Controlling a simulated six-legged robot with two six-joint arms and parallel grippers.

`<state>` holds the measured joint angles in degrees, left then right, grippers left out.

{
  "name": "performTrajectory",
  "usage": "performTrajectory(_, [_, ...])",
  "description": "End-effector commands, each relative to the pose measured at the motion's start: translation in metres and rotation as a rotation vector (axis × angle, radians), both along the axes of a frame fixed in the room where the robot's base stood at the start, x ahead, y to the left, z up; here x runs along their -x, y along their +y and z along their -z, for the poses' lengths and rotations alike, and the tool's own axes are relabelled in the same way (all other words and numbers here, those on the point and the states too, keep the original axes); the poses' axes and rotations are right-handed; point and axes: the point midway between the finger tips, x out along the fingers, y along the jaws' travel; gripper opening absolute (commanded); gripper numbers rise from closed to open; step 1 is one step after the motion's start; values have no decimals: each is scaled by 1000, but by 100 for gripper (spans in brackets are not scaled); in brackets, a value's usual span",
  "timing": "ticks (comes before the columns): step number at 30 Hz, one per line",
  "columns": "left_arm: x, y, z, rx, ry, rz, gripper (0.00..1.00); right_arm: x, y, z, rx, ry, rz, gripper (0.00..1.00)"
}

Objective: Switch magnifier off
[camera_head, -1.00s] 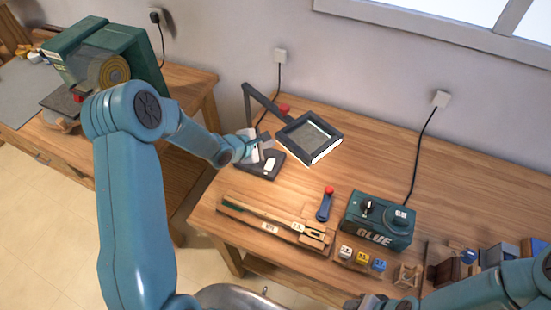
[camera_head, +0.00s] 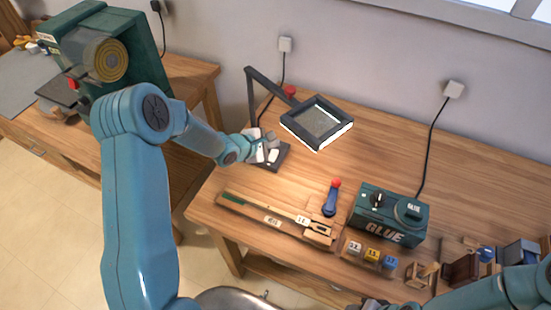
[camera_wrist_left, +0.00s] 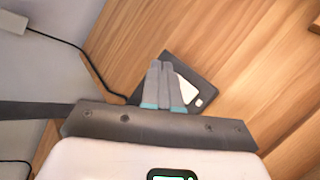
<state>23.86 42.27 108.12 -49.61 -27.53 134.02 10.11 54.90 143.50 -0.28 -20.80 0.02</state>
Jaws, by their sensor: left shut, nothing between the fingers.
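The magnifier has a square dark frame (camera_head: 318,122) on a bent arm, with bright white lower edges. Its dark base (camera_head: 284,158) lies flat on the bench and carries a white rocker switch (camera_head: 273,156). My left gripper (camera_head: 271,148) is shut and empty, right over the base. In the left wrist view its grey fingertips (camera_wrist_left: 161,63) lie in front of the base (camera_wrist_left: 205,85) and beside the white switch (camera_wrist_left: 187,89), partly covering it. Whether they touch it, I cannot tell. My right arm enters at lower right; its gripper is not clear.
A green glue box (camera_head: 389,214) stands on the bench right of the magnifier. A blue red-knobbed lever (camera_head: 331,198) and a wooden jig (camera_head: 277,217) lie in front. A green machine (camera_head: 105,50) stands on the left bench. A black cable (camera_head: 432,150) hangs at the wall.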

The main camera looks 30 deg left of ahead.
Motion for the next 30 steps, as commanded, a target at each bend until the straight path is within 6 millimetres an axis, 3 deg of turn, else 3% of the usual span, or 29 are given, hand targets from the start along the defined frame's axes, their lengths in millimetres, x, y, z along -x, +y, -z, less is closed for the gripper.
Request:
performTrajectory(1, [-1, 0, 11, 1, 3, -1, 0, 0, 0, 5, 0, 0, 0, 43])
performTrajectory(6, [-4, 0, 22, 0, 2, -1, 0, 0, 0, 10, 0, -1, 0, 43])
performTrajectory(30, [-4, 0, 23, 1, 1, 0, 0, 0, 0, 9, 0, -1, 0, 43])
